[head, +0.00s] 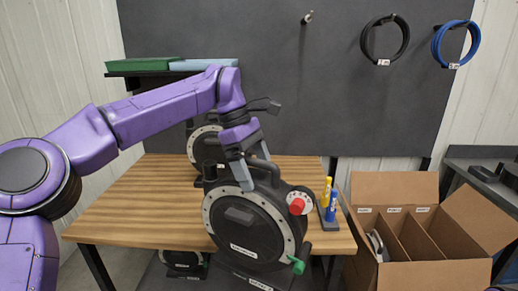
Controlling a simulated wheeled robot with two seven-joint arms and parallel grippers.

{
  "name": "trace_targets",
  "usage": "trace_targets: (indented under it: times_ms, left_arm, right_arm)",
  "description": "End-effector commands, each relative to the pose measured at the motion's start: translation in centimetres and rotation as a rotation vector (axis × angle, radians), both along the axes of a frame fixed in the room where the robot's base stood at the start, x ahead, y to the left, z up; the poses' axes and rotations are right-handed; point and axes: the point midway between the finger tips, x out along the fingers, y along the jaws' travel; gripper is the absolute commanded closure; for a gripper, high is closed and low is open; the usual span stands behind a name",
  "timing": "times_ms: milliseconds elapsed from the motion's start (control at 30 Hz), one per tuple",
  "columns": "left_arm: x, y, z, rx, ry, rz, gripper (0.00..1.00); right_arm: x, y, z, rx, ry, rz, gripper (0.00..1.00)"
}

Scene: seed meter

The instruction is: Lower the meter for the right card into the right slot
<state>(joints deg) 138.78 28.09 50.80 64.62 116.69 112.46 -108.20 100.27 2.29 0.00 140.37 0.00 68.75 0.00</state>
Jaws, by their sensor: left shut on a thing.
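A black seed meter (240,225) with a pale dotted ring, a red knob (297,206) and a green crank (297,265) hangs upright in front of the table. My left gripper (254,165) is shut on its top handle. A second similar meter (203,147) stands on the table behind, partly hidden by my arm and the held meter. A third (183,262) shows low beneath the table. An open cardboard box (425,273) at the right has several slots with small labels on its back wall, too small to read. Its left slot holds a grey round part (375,243). My right gripper is not in view.
The wooden table (130,210) is bare at its left. A yellow and a blue marker (331,204) stand in a dark holder at its right edge, close to the held meter. Cable coils (385,40) hang on the back panel. A dark bench stands at the far right.

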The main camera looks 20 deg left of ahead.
Motion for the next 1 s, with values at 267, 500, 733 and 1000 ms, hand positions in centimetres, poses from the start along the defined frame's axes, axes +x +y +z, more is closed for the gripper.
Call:
trace_targets:
  times_ms: [267,500,733,1000]
  left_arm:
    - [-3.0,0.7,-6.1,-0.005,0.001,-0.346,0.96]
    - [-5.8,1.3,-12.0,-0.003,0.000,-0.677,0.96]
    - [-7.7,1.8,-16.0,-0.003,-0.001,-0.902,0.96]
    - [-9.0,2.1,-18.9,-0.001,-0.003,-1.066,0.96]
  right_arm:
    - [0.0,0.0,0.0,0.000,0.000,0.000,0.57]
    - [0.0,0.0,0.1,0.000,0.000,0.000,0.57]
    - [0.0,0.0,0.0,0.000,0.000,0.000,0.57]
    - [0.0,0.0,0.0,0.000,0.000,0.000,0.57]
